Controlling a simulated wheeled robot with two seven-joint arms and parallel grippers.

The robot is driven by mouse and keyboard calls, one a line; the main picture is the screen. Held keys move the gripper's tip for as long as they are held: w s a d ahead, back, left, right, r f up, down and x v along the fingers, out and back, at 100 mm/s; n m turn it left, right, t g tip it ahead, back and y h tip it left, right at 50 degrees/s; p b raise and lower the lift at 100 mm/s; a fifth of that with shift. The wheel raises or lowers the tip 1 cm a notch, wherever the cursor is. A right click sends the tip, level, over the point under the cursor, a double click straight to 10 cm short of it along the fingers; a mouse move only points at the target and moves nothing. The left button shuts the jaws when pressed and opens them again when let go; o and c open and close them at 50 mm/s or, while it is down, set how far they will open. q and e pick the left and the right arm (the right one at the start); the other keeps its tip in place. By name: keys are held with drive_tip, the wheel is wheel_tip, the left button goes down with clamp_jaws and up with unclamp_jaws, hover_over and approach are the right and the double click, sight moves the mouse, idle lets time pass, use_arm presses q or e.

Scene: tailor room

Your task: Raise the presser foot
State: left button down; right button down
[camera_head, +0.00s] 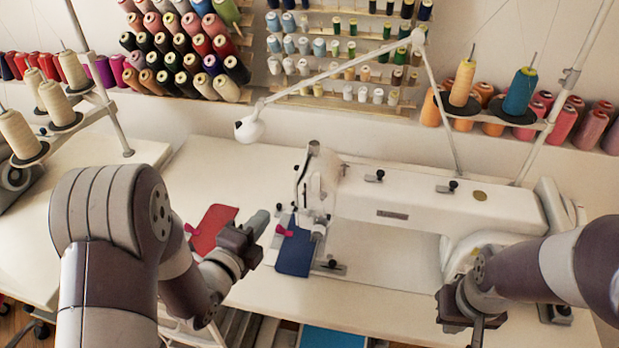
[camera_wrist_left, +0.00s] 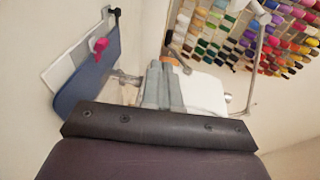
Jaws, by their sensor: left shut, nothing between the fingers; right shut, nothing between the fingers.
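The white sewing machine (camera_head: 420,205) stands on the table, with its needle head (camera_head: 318,190) at its left end. The presser foot is too small to tell apart there. A blue cloth (camera_head: 295,252) with a pink clip lies at the needle end; it also shows in the left wrist view (camera_wrist_left: 88,85). My left gripper (camera_head: 262,220) is shut and empty, left of the needle head and close to the blue cloth. Its fingers (camera_wrist_left: 163,85) point toward the machine in the wrist view. My right gripper (camera_head: 465,322) is shut and empty near the table's front, right of the machine's middle.
A red cloth (camera_head: 213,226) lies behind my left gripper. A lamp arm (camera_head: 330,72) reaches over the machine, its head (camera_head: 250,129) above the table. Thread stands rise at left and right. The white table (camera_head: 385,300) is bare in front of the machine.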

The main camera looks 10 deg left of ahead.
drive_tip(key=shift+w, duration=0.1)
drive_tip(key=shift+s+a+r, duration=0.15)
drive_tip(key=shift+s, duration=0.1)
use_arm(q)
drive_tip(key=r+x, duration=0.2)
drive_tip(key=x, duration=1.1)
drive_tip(key=shift+w+f, duration=0.25)
drive_tip(key=shift+w, duration=0.1)
drive_tip(key=shift+d, duration=0.1)
